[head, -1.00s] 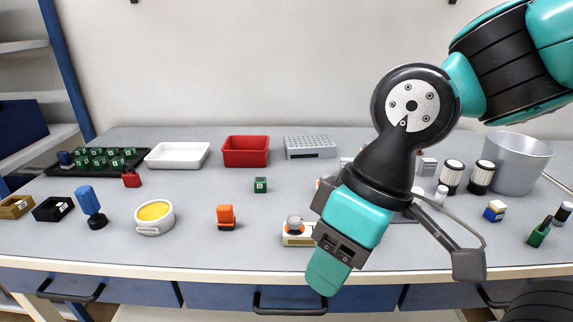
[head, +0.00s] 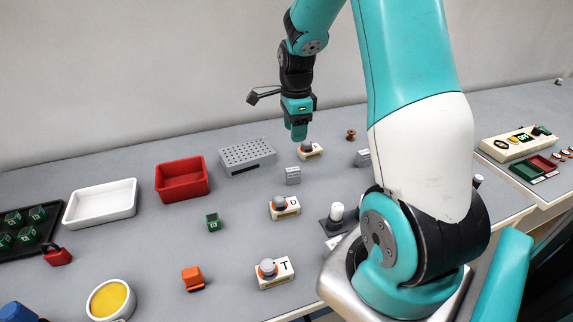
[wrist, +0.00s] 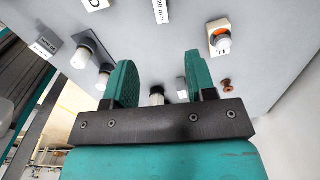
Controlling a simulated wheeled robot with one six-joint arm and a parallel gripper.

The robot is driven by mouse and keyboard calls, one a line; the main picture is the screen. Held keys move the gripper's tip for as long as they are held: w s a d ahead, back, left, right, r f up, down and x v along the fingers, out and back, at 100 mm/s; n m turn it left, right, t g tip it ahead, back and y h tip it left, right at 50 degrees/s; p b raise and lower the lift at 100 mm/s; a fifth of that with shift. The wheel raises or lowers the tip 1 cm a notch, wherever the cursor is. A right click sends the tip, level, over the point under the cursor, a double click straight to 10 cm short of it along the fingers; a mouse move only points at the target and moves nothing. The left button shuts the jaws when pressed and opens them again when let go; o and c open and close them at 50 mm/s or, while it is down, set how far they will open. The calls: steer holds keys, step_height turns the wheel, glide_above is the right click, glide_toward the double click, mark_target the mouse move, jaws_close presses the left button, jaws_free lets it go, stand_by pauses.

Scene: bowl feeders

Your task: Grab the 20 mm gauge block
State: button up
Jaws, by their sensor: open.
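The 20 mm gauge block (wrist: 161,12) is a small light block with a "20 mm" label, cut off by the top edge of the wrist view. It appears to be the small grey block (head: 293,175) standing on the bench in the head view. My gripper (head: 298,132) has teal fingers pointing down and hangs above the back of the bench, behind the block and apart from it. In the wrist view my gripper (wrist: 160,75) is open and empty, with the block beyond its fingertips.
A knob on a pale base (head: 311,151) stands close to my gripper. The D-labelled knob base (head: 285,207) is in front of the block. Another grey block (head: 363,158) is at the right. A perforated grey rack (head: 247,156) and red tray (head: 182,180) stand left.

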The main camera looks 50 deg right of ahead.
mark_target(293, 169)
steer(key=f, duration=0.3)
steer(key=f+p, duration=0.1)
steer(key=f, duration=0.6)
steer(key=shift+w+a+f, duration=0.1)
steer(key=shift+a+f, duration=0.05)
steer(key=shift+a, duration=0.2)
steer(key=shift+w+d+f+p, duration=0.15)
steer(key=shift+f+p, duration=0.4)
steer(key=shift+f, duration=0.95)
steer(key=shift+s+d+f+p, duration=0.1)
steer(key=shift+f+p, duration=0.4)
steer(key=shift+f, duration=0.95)
steer(key=shift+c, duration=0.2)
jaws_close()
